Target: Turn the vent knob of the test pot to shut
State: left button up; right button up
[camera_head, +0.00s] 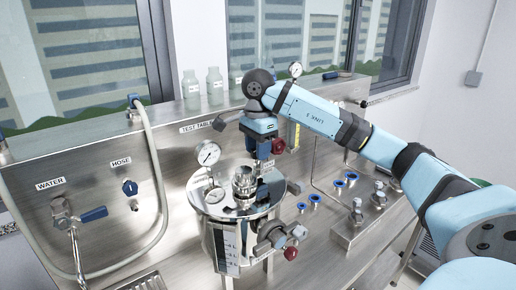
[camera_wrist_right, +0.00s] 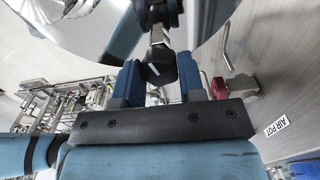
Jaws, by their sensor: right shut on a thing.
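The steel test pot (camera_head: 240,214) stands on the bench in the head view, with a round lid, a fitting on top and a pressure gauge (camera_head: 208,153) above its left side. My right gripper (camera_head: 263,150) reaches down over the back right of the lid. In the right wrist view, its blue fingers (camera_wrist_right: 160,78) are shut on a dark faceted knob (camera_wrist_right: 159,66) on a metal stem, taken as the vent knob. The gripper hides this knob in the head view, and I cannot tell its turn position. My left gripper is not in view.
Another red knob (camera_head: 278,146) is close beside my right gripper. A hose (camera_head: 160,185) hangs at the left, and bottles (camera_head: 215,85) stand on the back ledge.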

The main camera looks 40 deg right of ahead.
jog(key=m, duration=0.5)
jog(key=shift+m, duration=0.3)
jog(key=m, duration=0.5)
jog(key=shift+r, duration=0.1)
jog(key=m, duration=1.1)
dwell(0.3)
jog(key=o, duration=0.9)
